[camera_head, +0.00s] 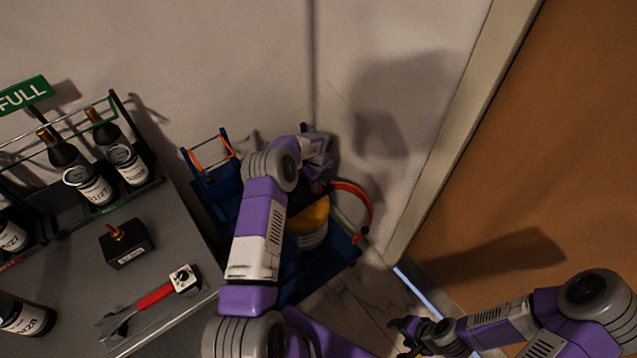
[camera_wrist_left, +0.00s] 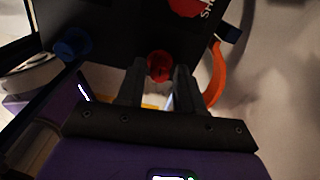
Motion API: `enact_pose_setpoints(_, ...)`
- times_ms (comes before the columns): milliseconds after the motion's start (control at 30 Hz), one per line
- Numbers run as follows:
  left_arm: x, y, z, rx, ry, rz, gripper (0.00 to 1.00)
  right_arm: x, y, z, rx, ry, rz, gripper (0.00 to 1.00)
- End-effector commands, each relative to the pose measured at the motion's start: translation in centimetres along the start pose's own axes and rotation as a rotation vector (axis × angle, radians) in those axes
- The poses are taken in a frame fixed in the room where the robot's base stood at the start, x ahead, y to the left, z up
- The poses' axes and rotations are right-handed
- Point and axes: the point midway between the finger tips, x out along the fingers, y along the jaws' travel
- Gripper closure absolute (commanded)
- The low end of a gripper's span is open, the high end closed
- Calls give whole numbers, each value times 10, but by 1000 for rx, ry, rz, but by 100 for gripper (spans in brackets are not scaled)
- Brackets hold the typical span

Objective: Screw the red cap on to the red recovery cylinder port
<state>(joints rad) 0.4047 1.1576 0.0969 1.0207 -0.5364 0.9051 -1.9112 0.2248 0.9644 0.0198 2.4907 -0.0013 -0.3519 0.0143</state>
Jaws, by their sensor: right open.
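A round red part (camera_wrist_left: 159,66) lies between the two fingertips of my left gripper (camera_wrist_left: 160,75) in the left wrist view. I cannot tell whether it is the red cap or the red port, nor whether the fingers press on it. In the head view my left gripper (camera_head: 320,150) is at the top of the blue rig by the wall, over a yellow-topped cylinder (camera_head: 312,220) that my arm partly hides. No red cap shows clearly there. My right gripper (camera_head: 408,335) is open at the lower right, empty and away from the rig.
A blue round fitting (camera_wrist_left: 75,45) sits left of the red part on the dark panel (camera_wrist_left: 120,30). An orange hose (camera_head: 366,200) curves beside the cylinder. The grey bench (camera_head: 75,270) holds bottles, a red-handled tool (camera_head: 155,298) and a black block (camera_head: 126,246).

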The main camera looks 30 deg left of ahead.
Motion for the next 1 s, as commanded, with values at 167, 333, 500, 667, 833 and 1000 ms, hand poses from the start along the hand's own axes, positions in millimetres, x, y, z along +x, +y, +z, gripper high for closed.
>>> enact_pose_setpoints(167, 0, 0, 0, -87, 0, 0, 64, 0, 0, 0, 0, 0, 0, 39)
enact_pose_setpoints(333, 0, 0, 0, -291, -1, 0, 64, 0, 0, 0, 0, 0, 0, 39)
enact_pose_setpoints(500, 0, 0, 0, -448, 0, 0, 64, 0, 0, 0, 0, 0, 0, 39)
enact_pose_setpoints(667, 0, 0, 0, -532, 0, -1, 64, 0, 0, 0, 0, 0, 0, 39)
enact_pose_setpoints(833, 0, 0, 0, -748, 0, -1, 64, 0, 0, 0, 0, 0, 0, 39)
enact_pose_setpoints(1000, 0, 0, 0, -880, 1, -1, 64, 0, 0, 0, 0, 0, 0, 39)
